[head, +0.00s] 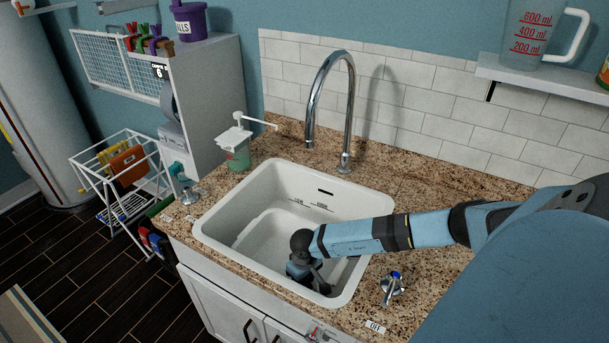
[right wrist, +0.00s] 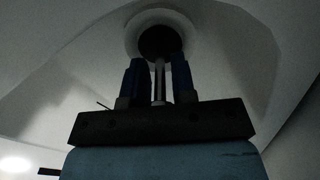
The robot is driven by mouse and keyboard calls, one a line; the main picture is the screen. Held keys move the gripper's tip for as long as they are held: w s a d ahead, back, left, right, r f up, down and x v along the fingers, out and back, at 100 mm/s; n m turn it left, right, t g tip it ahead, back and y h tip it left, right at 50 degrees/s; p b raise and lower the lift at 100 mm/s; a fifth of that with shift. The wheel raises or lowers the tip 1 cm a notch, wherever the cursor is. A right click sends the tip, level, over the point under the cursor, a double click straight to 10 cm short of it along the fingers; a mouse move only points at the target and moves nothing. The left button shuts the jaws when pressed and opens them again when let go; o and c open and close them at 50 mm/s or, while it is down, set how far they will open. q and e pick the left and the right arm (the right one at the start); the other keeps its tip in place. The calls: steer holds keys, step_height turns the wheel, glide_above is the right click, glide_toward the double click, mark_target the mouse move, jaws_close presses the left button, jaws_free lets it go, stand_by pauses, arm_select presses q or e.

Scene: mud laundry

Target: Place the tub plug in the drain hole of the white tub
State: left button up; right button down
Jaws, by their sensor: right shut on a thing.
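The white tub (head: 212,228) is set into the granite counter. My right arm reaches down into it, with the right gripper (head: 318,285) low inside near the front right. In the right wrist view the two blue fingers of this gripper (right wrist: 158,68) are closed around a thin metallic stem, part of the tub plug (right wrist: 159,84). The stem points at a dark round area inside a pale ring, the drain hole (right wrist: 160,41). I cannot tell whether the plug's lower end is above the hole or in it. The arm hides the drain in the head view. My left gripper is not in view.
A chrome faucet (head: 344,110) arches behind the tub. A soap dispenser (head: 238,150) stands at the back left, and a blue-marked tap handle (head: 393,287) at the front right. The tub walls and rim surround the gripper closely; the tub's left part is clear.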

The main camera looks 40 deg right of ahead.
steer(key=shift+f+b, duration=0.25)
steer(key=shift+b, duration=0.05)
steer(key=c, duration=0.9)
jaws_free()
steer(key=shift+r, duration=0.1)
steer(key=shift+c, duration=0.2)
steer(key=shift+r, duration=0.1)
steer(key=shift+r+p, duration=0.2)
steer(key=shift+p, duration=0.3)
step_height(320, 180, up, 11)
steer(key=shift+f+b, duration=0.2)
steer(key=shift+b, duration=0.9)
steer(key=shift+r, duration=0.55)
steer(key=shift+r, duration=0.1)
